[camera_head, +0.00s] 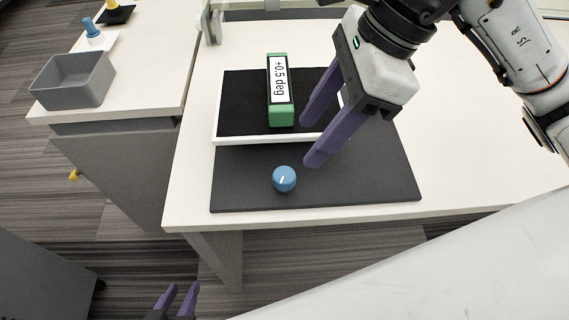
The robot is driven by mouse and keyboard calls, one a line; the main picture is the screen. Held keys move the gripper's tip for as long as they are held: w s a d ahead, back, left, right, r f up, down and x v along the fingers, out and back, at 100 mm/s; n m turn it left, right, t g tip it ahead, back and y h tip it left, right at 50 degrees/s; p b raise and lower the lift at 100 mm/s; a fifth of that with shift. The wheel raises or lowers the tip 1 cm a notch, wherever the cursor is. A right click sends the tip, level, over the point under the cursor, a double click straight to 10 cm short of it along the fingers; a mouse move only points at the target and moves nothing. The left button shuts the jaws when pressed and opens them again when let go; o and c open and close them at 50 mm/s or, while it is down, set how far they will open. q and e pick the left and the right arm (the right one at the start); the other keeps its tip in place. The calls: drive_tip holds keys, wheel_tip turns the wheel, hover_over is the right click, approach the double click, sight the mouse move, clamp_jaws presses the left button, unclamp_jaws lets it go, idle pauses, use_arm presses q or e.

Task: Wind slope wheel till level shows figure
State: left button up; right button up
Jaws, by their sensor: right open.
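The green level (279,113) lies on the black, white-edged platform (240,97). Its white label reads "+0.5 deg". The slope wheel, a small blue knob (284,179) with a white mark, stands on the dark base board (370,185) in front of the platform. My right gripper (309,142) is open and empty, with its purple fingers above the right side of the platform and board, up and to the right of the knob and apart from it. My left gripper (178,298) shows only its purple fingertips at the bottom edge, apart and empty, below the table's front edge.
A grey bin (73,79) stands on the side table at the left. Behind it are a blue peg (92,28) on a white base and a yellow-and-black item (114,9). The white table (455,150) is clear to the right of the board.

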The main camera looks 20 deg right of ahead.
sight(285, 174)
drive_tip(key=b+x, duration=0.1)
drive_tip(key=x, duration=0.7)
drive_tip(key=shift+s+a+f, duration=0.1)
drive_tip(key=shift+a+f, duration=0.05)
use_arm(q)
drive_tip(key=shift+f, duration=0.35)
use_arm(e)
drive_tip(key=shift+a+f, duration=0.25)
drive_tip(key=shift+f, duration=0.35)
drive_tip(key=c, duration=1)
drive_tip(key=n+b, duration=0.2)
drive_tip(key=shift+w+f+g+b, duration=0.3)
drive_tip(key=shift+b, duration=0.05)
drive_tip(key=shift+n+g+b, duration=0.3)
drive_tip(key=shift+n+b, duration=0.2)
drive_tip(key=shift+n, duration=0.1)
drive_tip(key=shift+n+b, duration=0.35)
drive_tip(key=shift+n, duration=0.15)
use_arm(q)
drive_tip(key=shift+d+f+n+t, duration=0.15)
drive_tip(key=shift+f, duration=0.4)
drive_tip(key=shift+d+f+n+t, duration=0.1)
drive_tip(key=shift+f+n+t, duration=0.05)
drive_tip(key=shift+f, duration=0.35)
use_arm(e)
drive_tip(key=shift+r+n+g, duration=0.3)
drive_tip(key=shift+n+g, duration=0.2)
drive_tip(key=shift+n, duration=0.3)
